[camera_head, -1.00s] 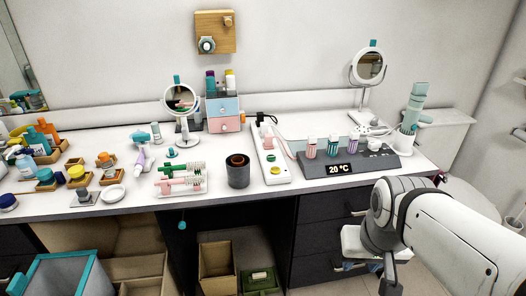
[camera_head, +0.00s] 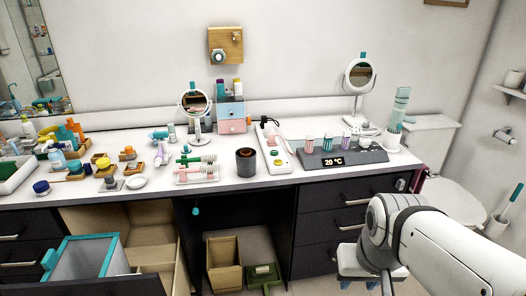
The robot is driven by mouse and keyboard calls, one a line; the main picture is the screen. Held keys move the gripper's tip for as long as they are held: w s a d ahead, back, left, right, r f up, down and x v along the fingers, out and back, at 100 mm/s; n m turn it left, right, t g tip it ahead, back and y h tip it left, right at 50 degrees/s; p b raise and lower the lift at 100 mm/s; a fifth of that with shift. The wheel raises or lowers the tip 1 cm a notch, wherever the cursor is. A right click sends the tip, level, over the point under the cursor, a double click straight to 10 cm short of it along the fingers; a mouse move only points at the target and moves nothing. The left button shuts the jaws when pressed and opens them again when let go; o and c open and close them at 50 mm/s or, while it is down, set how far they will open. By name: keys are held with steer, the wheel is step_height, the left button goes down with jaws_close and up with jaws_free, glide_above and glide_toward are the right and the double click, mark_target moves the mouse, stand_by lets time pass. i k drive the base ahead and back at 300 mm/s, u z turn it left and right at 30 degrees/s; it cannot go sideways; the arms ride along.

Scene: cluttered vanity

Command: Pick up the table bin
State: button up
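A small dark grey cylindrical bin (camera_head: 246,168) stands upright on the white countertop near its front edge. Its open top shows a brown-orange inside. It appears to be the table bin. My arm comes in from the lower right, in front of the drawers and well to the right of the bin. A narrow dark part at the end of my arm, seemingly my gripper (camera_head: 386,284), points down at the bottom edge of the picture. It is apart from the bin, and its fingers cannot be made out.
A tray of pink and green brushes (camera_head: 196,173) lies left of the bin. A white power strip (camera_head: 273,148) and a grey display station (camera_head: 342,158) stand right of it. A round mirror (camera_head: 195,104) stands behind. An open drawer holds a teal-rimmed box (camera_head: 85,258) at lower left.

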mark_target(245, 167)
steer(key=u, duration=0.1)
steer(key=i, duration=0.9)
steer(key=z, duration=0.05)
